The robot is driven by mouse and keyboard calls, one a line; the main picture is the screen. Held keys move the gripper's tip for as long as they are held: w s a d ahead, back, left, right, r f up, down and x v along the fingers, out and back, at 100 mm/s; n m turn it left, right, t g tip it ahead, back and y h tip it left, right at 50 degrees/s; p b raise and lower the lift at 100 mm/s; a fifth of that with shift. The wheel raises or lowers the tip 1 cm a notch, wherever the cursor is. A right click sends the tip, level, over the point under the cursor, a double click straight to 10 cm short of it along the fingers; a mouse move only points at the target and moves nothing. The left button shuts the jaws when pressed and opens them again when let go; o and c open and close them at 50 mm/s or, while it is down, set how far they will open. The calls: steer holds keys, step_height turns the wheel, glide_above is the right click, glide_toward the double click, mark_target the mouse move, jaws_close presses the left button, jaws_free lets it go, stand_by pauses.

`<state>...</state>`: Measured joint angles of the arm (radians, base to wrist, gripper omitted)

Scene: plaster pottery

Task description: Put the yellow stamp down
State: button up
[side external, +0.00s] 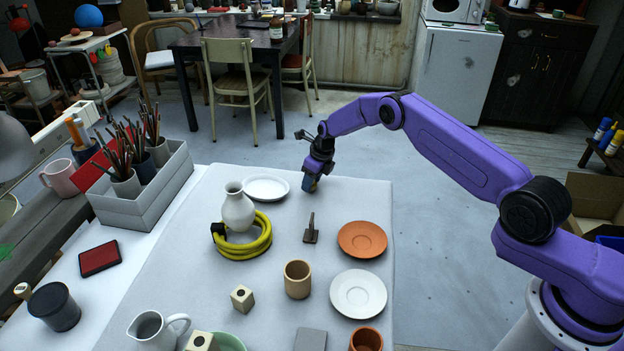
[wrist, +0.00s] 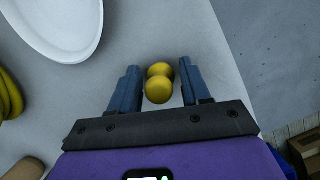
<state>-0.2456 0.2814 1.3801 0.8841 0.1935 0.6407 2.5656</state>
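The yellow stamp (wrist: 158,90) shows in the wrist view as two rounded yellow parts, between the blue fingers of my gripper (wrist: 159,68). A narrow gap shows on each side of it, so the fingers are open around it and not closed on it. In the side external view my gripper (side external: 311,184) points down, low at the far right part of the grey-white table (side external: 345,197). The stamp is mostly hidden by the fingers there, and I cannot tell exactly how its base meets the table.
A white plate (side external: 266,187) lies left of my gripper. A white vase (side external: 237,210) and coiled yellow hose (side external: 260,246) stand further left. A dark stamp-like tool (side external: 311,232) and terracotta saucer (side external: 362,239) are nearer the camera. The table's edge is close on the right.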

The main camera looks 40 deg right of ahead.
steer(key=shift+o, duration=0.3)
steer(key=v, duration=1.2)
steer(key=s+a+r+n+g, duration=0.1)
steer(key=s+a+r+n, duration=1)
steer(key=n, duration=0.3)
steer(key=s+a+r+n+g, duration=0.1)
steer(key=s+a+r+n, duration=0.15)
steer(key=s+n, duration=1.1)
steer(key=s+d+n, duration=0.5)
steer(key=s+n, duration=0.3)
steer(key=s, duration=0.4)
steer(key=s+d+r+n+h, duration=0.1)
steer(key=s+d+n, duration=0.4)
steer(key=s, duration=0.8)
steer(key=n, duration=0.3)
steer(key=shift+s+r+g, duration=0.2)
steer(key=shift+r+g, duration=0.05)
steer(key=shift+g, duration=0.15)
steer(key=shift+d+n, duration=0.15)
steer(key=shift+n, duration=0.1)
